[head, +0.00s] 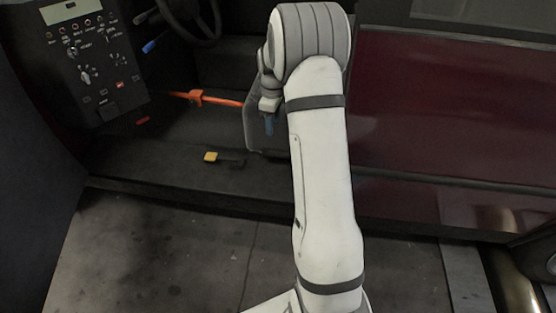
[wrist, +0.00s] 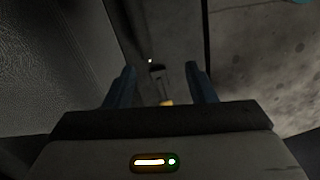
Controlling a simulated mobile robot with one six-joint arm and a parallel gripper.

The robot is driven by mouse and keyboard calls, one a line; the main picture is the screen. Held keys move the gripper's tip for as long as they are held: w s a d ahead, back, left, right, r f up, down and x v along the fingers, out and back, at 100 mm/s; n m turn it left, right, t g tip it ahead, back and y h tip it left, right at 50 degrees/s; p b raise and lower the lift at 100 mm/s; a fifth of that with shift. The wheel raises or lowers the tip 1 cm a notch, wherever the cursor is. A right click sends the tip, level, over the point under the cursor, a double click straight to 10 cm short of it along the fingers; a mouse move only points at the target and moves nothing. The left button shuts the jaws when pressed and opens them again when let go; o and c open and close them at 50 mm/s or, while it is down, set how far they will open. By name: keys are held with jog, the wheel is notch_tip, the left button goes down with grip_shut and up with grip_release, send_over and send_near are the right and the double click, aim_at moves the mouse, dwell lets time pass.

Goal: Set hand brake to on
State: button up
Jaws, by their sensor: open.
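A short dark lever with a yellow tip (head: 210,157) lies low on the cab floor near the sill in the head view. An orange lever or bar (head: 195,97) runs across the floor behind it. Neither carries a readable label, so I cannot tell by marking which is the hand brake. My gripper (head: 268,125) points down, to the right of both in the head view. In the wrist view my gripper (wrist: 160,68) is open with blue fingers apart. The yellow tip (wrist: 167,102) shows between them, partly hidden by the gripper body, with no visible contact.
A control panel (head: 92,60) with knobs stands at the left, with a steering wheel (head: 190,18) beside it and a blue lever (head: 149,47) below. A dark seat (head: 255,118) sits behind my gripper. A dark red body panel (head: 440,115) is at the right. The concrete floor (head: 160,250) in front is clear.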

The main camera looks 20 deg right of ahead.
jog(key=n+b, duration=0.2)
send_over(279, 151)
notch_tip(279, 151, down, 10)
jog(key=shift+r, duration=0.2)
notch_tip(279, 151, down, 8)
jog(key=b, duration=0.2)
jog(key=shift+r+b, duration=0.25)
jog(key=shift+b, duration=0.15)
jog(key=shift+c, duration=0.4)
grip_shut()
